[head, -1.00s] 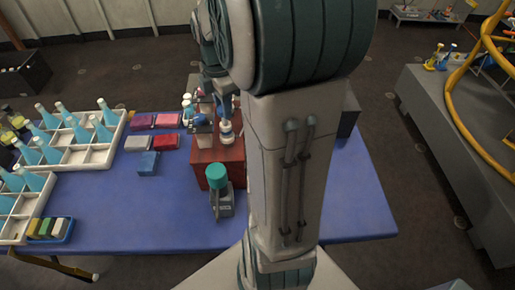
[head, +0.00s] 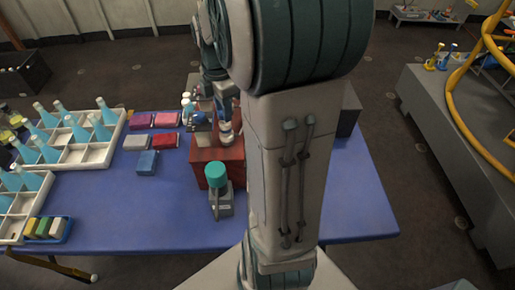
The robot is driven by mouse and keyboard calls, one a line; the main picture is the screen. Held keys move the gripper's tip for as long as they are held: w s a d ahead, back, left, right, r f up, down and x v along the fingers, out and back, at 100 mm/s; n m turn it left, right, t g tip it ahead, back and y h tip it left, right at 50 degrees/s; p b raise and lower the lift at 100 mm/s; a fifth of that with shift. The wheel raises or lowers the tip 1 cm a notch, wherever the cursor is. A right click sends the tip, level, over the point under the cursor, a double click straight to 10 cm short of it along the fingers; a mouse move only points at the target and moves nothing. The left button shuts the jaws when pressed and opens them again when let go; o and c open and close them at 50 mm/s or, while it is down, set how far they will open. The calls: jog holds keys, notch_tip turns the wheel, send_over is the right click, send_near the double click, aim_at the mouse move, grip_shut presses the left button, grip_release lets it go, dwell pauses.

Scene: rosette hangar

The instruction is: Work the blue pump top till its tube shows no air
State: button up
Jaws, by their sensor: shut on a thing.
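My gripper (head: 222,104) is over the red box on the blue table, partly behind my own arm. It is low against the top of a white bottle with a blue band (head: 226,132). The fingers are shut; the blue pump top between them is small and mostly hidden. Another blue-headed dispenser (head: 199,119) stands just left of the gripper. The tube is too small and covered to tell whether air shows in it.
The red box (head: 208,165) carries the bottles. A grey device with a teal cap (head: 217,178) stands in front of it. Coloured blocks (head: 165,140) and white crates of blue bottles (head: 95,155) lie to the left. The front middle of the table (head: 140,215) is clear.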

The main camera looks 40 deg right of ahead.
jog(key=shift+r+p, duration=0.85)
jog(key=shift+r, duration=0.1)
jog(key=shift+f+b, duration=0.7)
jog(key=shift+f, duration=0.35)
dwell(0.4)
jog(key=o, duration=0.8)
jog(key=shift+c, duration=0.2)
jog(key=shift+r, duration=0.1)
jog(key=shift+r+p, duration=3)
jog(key=shift+r, duration=0.5)
